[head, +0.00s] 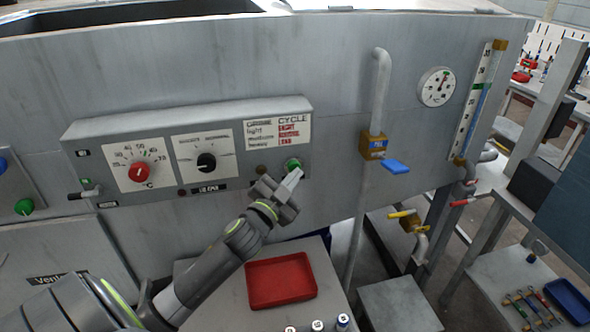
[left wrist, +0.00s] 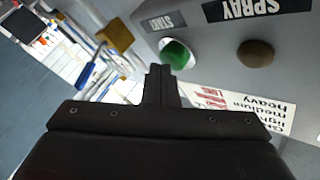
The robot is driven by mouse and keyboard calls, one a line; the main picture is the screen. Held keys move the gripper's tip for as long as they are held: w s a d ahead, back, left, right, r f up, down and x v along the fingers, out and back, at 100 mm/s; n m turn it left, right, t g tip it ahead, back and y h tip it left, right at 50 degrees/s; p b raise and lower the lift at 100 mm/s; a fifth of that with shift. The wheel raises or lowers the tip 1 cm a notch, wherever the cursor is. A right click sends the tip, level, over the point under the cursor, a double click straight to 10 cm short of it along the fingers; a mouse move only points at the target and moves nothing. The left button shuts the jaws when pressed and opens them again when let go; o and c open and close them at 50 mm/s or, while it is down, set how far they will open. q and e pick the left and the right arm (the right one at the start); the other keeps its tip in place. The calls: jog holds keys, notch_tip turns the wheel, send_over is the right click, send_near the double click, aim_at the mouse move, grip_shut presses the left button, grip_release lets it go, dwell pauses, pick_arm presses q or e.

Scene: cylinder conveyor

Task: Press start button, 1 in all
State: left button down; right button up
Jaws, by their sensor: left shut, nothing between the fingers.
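The green start button (head: 293,164) sits at the lower right of the grey control panel (head: 215,112). It also shows in the left wrist view (left wrist: 177,54), beside a label reading START. My left gripper (head: 296,176) is shut and empty, with its tips just below the button in the head view. In the left wrist view the shut fingers (left wrist: 160,75) point toward the button's near edge. I cannot tell whether they touch it. My right gripper is not in view.
A brown spray button (left wrist: 256,54) is next to the green one. The panel also has a red knob (head: 138,172) and a black knob (head: 206,162). A blue-handled valve (head: 395,166) is to the right. A red tray (head: 281,283) lies below my left arm.

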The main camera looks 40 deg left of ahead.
pick_arm(q)
jog(key=shift+w+a, duration=0.15)
jog(key=shift+a, duration=0.05)
jog(key=shift+d, duration=0.15)
dwell(0.5)
jog(key=shift+s+d, duration=0.55)
jog(key=shift+s, duration=0.05)
jog(key=s+d+p, duration=0.3)
jog(key=d, duration=0.1)
jog(key=shift+s, duration=0.15)
jog(key=shift+f, duration=0.1)
dwell(0.9)
